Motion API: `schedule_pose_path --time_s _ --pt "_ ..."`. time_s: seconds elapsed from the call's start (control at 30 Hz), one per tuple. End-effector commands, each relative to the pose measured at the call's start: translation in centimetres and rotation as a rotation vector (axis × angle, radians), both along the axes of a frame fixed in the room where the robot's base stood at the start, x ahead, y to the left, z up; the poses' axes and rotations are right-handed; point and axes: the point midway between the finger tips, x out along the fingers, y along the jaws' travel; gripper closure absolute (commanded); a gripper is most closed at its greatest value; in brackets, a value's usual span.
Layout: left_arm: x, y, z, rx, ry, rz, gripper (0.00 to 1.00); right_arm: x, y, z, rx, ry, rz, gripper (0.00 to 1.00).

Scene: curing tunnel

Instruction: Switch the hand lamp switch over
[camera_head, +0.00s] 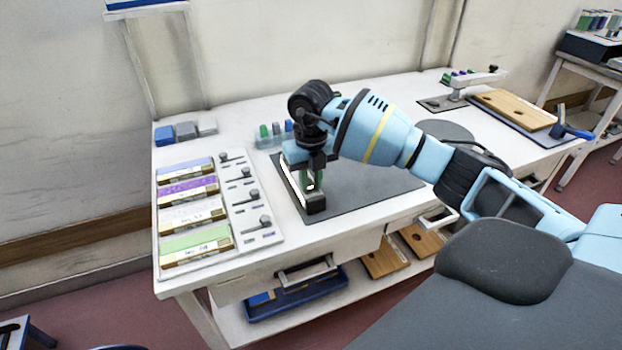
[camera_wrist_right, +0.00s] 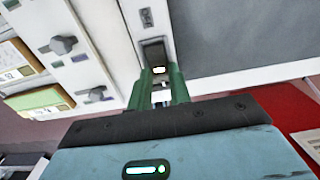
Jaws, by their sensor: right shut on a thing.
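The hand lamp (camera_head: 292,183) lies on the grey mat at the left end of the mat. It has a long pale, bright body and a dark end block (camera_head: 316,204). My right gripper (camera_head: 313,182) points down over this dark end, with green fingers. In the right wrist view the fingers (camera_wrist_right: 161,82) are closed around a small part at the dark block (camera_wrist_right: 153,50), which I take for the switch. A small bright white patch (camera_wrist_right: 159,70) shows between them. The fingers hide most of the switch, so its position is unclear. My left gripper is out of view.
A panel with several grey knobs (camera_head: 252,205) and coloured, labelled blocks (camera_head: 193,213) lies left of the lamp. Small coloured blocks (camera_head: 185,131) stand behind them. The grey mat (camera_head: 372,187) is clear to the right of the lamp. A blue tray (camera_head: 296,295) sits below.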

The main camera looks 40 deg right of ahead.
Motion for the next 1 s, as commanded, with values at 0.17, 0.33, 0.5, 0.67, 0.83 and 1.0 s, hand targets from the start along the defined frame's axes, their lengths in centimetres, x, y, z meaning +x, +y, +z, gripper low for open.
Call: schedule_pose_path --time_s 0.17,0.33,0.5,0.67,0.83,1.0 --pt "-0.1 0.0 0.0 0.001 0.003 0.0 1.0 0.3 -0.1 0.1 0.012 0.055 -0.003 1.0" --pt "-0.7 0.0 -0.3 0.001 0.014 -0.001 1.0 0.6 -0.1 0.1 0.034 0.147 -0.003 1.0" --pt "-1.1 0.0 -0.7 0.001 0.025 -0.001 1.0 0.8 -0.2 0.1 0.051 0.22 -0.003 1.0" --pt "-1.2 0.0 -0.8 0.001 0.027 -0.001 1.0 0.8 -0.2 0.2 0.06 0.249 -0.001 1.0" --pt "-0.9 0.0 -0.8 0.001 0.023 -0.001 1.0 0.8 -0.2 0.2 0.06 0.252 0.0 1.0" --pt "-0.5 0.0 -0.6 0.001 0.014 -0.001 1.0 0.8 -0.2 0.2 0.06 0.252 0.0 0.77"
